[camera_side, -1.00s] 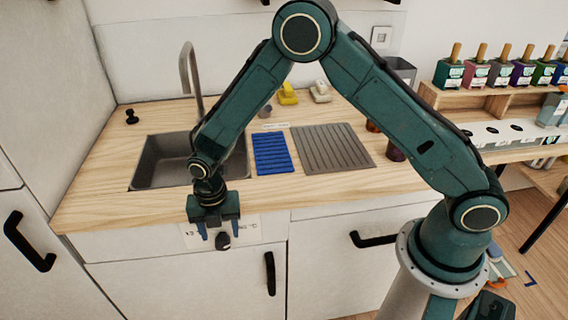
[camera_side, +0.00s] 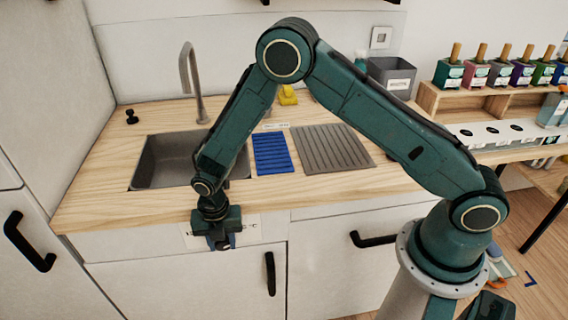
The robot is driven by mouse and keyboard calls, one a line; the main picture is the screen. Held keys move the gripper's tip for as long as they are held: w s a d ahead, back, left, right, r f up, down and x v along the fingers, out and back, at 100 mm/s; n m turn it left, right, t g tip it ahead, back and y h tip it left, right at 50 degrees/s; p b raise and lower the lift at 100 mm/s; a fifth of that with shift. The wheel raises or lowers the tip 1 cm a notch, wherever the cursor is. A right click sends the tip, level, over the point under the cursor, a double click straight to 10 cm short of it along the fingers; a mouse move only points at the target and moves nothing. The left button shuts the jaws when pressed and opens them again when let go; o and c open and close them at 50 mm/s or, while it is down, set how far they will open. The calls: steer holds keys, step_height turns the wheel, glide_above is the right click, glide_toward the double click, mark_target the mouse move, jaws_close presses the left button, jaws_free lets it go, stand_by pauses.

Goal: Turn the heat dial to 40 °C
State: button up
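The heat dial (camera_side: 222,244) is a small dark knob on the cabinet front below the sink, mostly hidden by my gripper. Its white scale plate (camera_side: 251,229) shows on both sides of my gripper; the readable bit at the right ends in °C, and the dial's setting cannot be read. My gripper (camera_side: 222,242) points down right at the dial, with its fingers seen nearly edge-on. I cannot tell whether the fingers touch the dial or are closed on it.
The sink (camera_side: 150,165) with its tall tap (camera_side: 186,70) lies behind my gripper. A blue ribbed mat (camera_side: 272,153) and a grey drainer (camera_side: 332,148) lie on the wooden counter. Black handles (camera_side: 270,273) stick out from the cabinet fronts. A grey bin (camera_side: 392,78) stands at the back.

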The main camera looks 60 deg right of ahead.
steer(key=shift+g+h, duration=0.3)
steer(key=shift+c, duration=0.4)
steer(key=shift+w+a+f+g+h, duration=0.1)
steer(key=shift+w+g+h, duration=0.05)
steer(key=shift+g+h, duration=0.55)
steer(key=o, duration=1)
steer(key=v, duration=1.4)
steer(key=shift+a, duration=0.1)
